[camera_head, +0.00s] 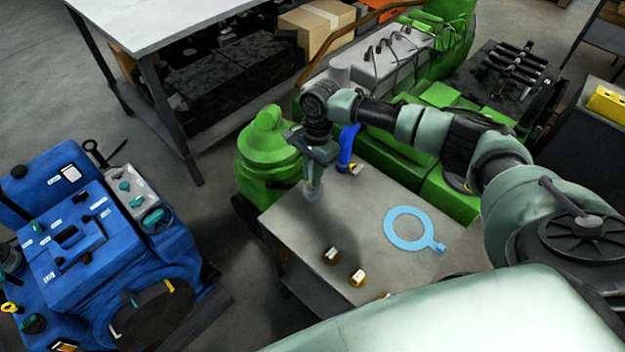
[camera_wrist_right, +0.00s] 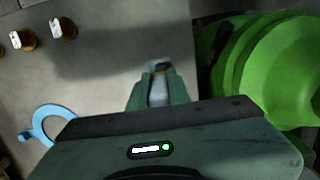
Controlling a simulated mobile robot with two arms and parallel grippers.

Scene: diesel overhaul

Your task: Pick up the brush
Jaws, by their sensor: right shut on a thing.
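My right gripper (camera_head: 313,178) points down over the left back part of a small grey table (camera_head: 375,205). Its fingers are closed around a slim greyish thing, which I take to be the brush (camera_head: 312,191). In the right wrist view the brush (camera_wrist_right: 159,88) shows between the two green fingers, with a small dark and yellowish end beyond them. The fingers hide most of it. I cannot tell whether its lower end touches the table. My left gripper is not in view.
A light-blue ring with a tab (camera_head: 390,228) and small amber jars (camera_head: 357,277) lie on the table. A green machine (camera_head: 270,145) borders the table; a blue engine (camera_head: 75,245) stands left. The table's middle is clear.

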